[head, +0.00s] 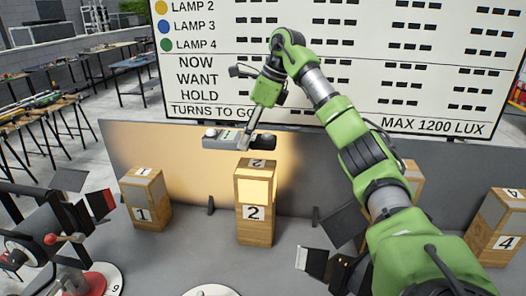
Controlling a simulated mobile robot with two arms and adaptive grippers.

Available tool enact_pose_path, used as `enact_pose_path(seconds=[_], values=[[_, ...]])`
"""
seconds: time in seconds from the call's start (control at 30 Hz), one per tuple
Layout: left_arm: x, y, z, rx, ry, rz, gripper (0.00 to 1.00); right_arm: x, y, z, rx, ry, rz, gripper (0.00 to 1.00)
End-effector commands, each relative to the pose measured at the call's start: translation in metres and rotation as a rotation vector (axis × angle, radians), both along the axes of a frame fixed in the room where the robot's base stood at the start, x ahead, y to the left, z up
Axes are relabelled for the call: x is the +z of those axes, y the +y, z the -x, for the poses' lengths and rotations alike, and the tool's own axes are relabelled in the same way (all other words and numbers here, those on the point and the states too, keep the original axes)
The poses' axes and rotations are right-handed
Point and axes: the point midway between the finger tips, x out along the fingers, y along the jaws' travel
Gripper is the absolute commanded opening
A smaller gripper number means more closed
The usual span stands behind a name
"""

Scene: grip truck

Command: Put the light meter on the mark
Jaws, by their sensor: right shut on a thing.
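I cannot tell which spot is the mark. My left gripper is not in view.
Block 1 (146,198) stands left, block 4 (501,228) far right; another is mostly hidden behind my right arm. A black lamp with flaps (45,235) stands front left. A grey panel (330,171) and a large lamp board (330,70) stand behind.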

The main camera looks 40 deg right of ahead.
Motion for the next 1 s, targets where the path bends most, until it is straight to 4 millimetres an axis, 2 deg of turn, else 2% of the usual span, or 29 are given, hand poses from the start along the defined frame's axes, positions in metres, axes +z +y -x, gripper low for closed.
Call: enact_pose_path(seconds=[0.03, 0.2, 0.4, 0.5, 0.7, 1.0], values=[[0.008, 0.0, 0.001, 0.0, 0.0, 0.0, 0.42, -0.006, -0.011, 0.002, -0.003, 0.006, -0.001, 0.22], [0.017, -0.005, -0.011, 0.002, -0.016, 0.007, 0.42, -0.036, -0.033, 0.004, -0.002, 0.003, -0.002, 0.22], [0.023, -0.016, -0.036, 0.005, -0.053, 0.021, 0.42, -0.051, -0.045, 0.005, 0.001, -0.002, -0.001, 0.22], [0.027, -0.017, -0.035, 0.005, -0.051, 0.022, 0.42, -0.06, -0.053, 0.006, -0.003, 0.001, 0.0, 0.22], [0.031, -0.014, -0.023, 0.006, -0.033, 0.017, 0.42, -0.087, -0.053, 0.006, 0.001, 0.0, 0.0, 0.22], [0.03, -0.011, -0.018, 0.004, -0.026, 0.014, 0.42, -0.091, -0.052, 0.005, 0.001, -0.002, 0.0, 0.22]])
